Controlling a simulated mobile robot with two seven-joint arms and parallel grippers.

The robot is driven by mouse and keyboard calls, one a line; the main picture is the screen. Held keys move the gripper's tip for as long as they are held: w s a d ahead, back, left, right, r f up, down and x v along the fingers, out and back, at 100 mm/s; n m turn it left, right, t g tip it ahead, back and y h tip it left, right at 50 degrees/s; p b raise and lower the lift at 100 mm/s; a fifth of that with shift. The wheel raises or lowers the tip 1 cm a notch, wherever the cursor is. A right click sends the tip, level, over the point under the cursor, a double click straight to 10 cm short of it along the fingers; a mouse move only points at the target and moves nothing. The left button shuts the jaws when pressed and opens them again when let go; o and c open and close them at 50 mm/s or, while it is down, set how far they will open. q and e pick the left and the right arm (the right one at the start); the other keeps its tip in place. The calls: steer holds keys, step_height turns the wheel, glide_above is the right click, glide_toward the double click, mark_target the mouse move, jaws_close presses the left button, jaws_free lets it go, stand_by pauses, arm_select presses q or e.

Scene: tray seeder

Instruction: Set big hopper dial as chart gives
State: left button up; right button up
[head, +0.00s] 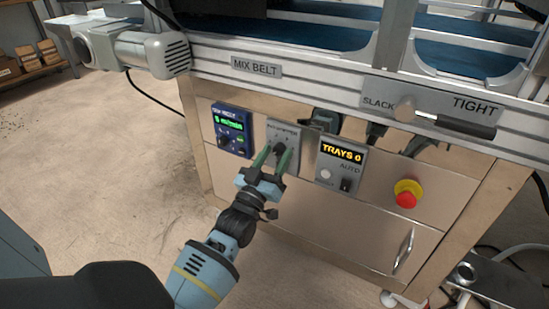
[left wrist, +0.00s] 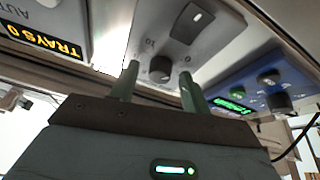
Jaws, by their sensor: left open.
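A grey control box (head: 284,133) with a dark round dial (head: 280,148) is on the front of the machine's cabinet; its label is too small to read. My left gripper (head: 274,158) is open in front of this box, its two green fingers pointing at the dial. In the left wrist view the dial (left wrist: 160,69) shows between and just beyond the fingertips (left wrist: 158,72), with small scale marks around it. I cannot tell whether the fingers touch it. No chart can be made out. My right gripper is not in view.
A blue box with a green display (head: 231,130) is left of the grey box. A TRAYS 0 box (head: 341,166) and a red stop button (head: 406,199) are to the right. A SLACK/TIGHT lever (head: 405,107) is above. The floor at left is clear.

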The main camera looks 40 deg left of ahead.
arm_select(q)
steer(key=shift+c, duration=0.4)
steer(key=c, duration=0.9)
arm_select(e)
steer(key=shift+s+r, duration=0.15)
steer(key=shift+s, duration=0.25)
